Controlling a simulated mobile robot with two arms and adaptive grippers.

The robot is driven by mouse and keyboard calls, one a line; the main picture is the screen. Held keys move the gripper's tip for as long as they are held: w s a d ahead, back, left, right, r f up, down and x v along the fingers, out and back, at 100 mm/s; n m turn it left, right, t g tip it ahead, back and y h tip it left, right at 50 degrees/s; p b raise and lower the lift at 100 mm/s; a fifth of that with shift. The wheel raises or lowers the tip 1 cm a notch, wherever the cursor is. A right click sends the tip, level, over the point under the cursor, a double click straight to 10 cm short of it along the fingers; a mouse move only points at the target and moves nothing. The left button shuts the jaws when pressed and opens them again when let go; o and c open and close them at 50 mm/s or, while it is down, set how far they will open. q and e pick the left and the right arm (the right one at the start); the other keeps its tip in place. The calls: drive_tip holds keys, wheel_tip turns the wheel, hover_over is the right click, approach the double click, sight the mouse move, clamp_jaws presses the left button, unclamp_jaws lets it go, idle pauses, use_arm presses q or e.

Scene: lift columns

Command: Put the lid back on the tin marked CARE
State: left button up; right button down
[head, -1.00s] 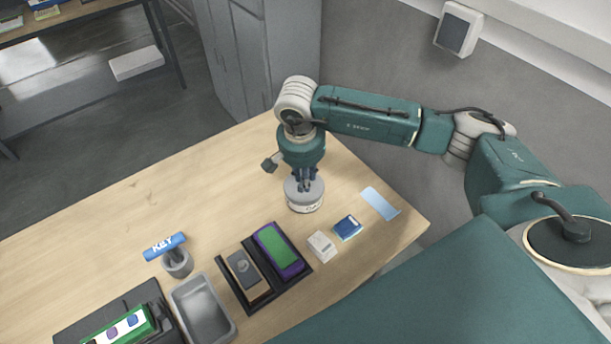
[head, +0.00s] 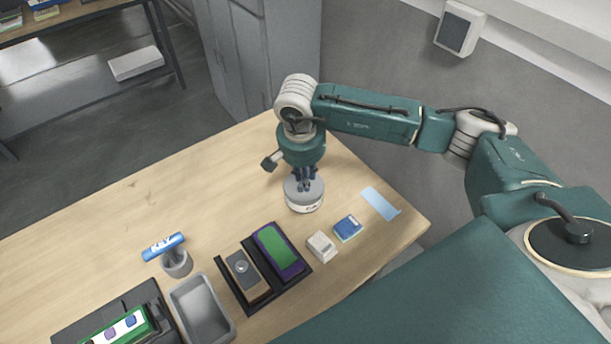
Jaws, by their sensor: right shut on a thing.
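The tin (head: 307,207) is a round white container with dark lettering on its front, too small to read surely. It stands upright on the wooden table. A grey round lid (head: 293,191) sits over the tin's top; from this angle I cannot tell whether it is fully seated. My right gripper (head: 304,186) points straight down over the lid, shut on the lid's middle, with the fingertips partly hiding what they hold. My left gripper is not in view.
A black tray (head: 247,309) with a purple-green item and a tan item lies in front. A white box (head: 321,246), a blue box (head: 348,228) and a light blue sheet (head: 380,203) lie to the right.

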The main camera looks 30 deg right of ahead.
drive_tip(key=shift+f+b, duration=0.2)
drive_tip(key=shift+b, duration=0.9)
idle(1.4)
idle(0.3)
drive_tip(key=c, duration=1)
unclamp_jaws()
drive_tip(key=shift+r, duration=0.1)
drive_tip(key=shift+r+p, duration=1.55)
drive_tip(key=shift+r, duration=1.9)
clamp_jaws()
